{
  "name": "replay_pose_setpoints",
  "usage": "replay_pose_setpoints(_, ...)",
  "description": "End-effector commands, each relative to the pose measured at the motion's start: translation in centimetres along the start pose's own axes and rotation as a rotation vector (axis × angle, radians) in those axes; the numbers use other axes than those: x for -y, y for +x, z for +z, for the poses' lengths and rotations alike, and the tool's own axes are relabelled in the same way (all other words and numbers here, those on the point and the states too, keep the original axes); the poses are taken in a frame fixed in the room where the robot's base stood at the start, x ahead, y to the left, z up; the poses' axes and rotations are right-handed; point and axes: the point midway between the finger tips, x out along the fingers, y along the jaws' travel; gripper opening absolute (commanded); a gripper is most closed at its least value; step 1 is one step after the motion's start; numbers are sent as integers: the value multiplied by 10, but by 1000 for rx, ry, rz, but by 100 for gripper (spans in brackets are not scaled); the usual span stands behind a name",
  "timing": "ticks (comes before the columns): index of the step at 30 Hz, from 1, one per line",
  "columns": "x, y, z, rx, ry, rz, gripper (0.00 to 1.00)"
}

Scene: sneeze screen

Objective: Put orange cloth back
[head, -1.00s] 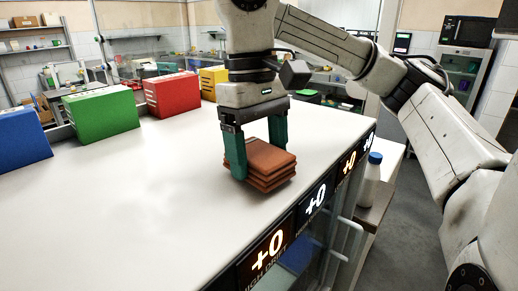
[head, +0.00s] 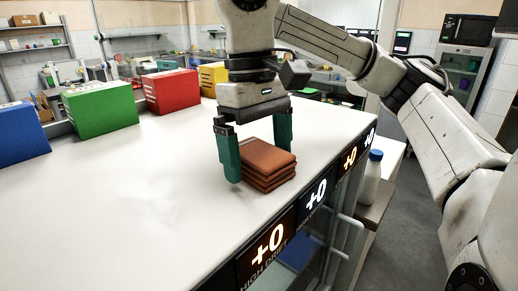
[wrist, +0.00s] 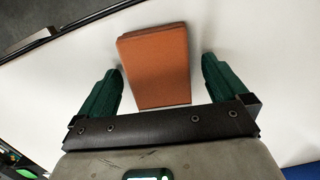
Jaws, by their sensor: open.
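The orange cloth (head: 268,163) is a neat folded stack lying flat on the white counter (head: 130,200), near its front edge. In the wrist view the cloth (wrist: 155,65) lies ahead of and between the two green fingers, with a gap on each side. My gripper (head: 256,172) is open, its fingers pointing down, one finger left of the cloth and the other behind its right part. In the wrist view my gripper (wrist: 160,85) holds nothing. Whether the fingertips touch the counter cannot be told.
Blue (head: 22,132), green (head: 98,108), red (head: 171,91) and yellow (head: 213,78) boxes stand along the counter's back edge. Lit "+0" displays (head: 270,248) line the front edge. A white bottle with a blue cap (head: 371,180) stands right of the counter. The counter's left and middle are clear.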

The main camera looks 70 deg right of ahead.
Motion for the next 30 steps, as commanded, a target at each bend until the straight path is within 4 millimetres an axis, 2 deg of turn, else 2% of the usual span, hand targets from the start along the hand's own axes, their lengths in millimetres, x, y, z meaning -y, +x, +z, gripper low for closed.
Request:
replay_pose_setpoints(8,0,-8,-1,-2,3,2,100)
replay_pose_setpoints(21,0,-83,0,-2,3,2,100)
replay_pose_setpoints(25,0,-98,0,-1,2,2,100)
replay_pose_setpoints(30,0,-107,0,0,1,1,100)
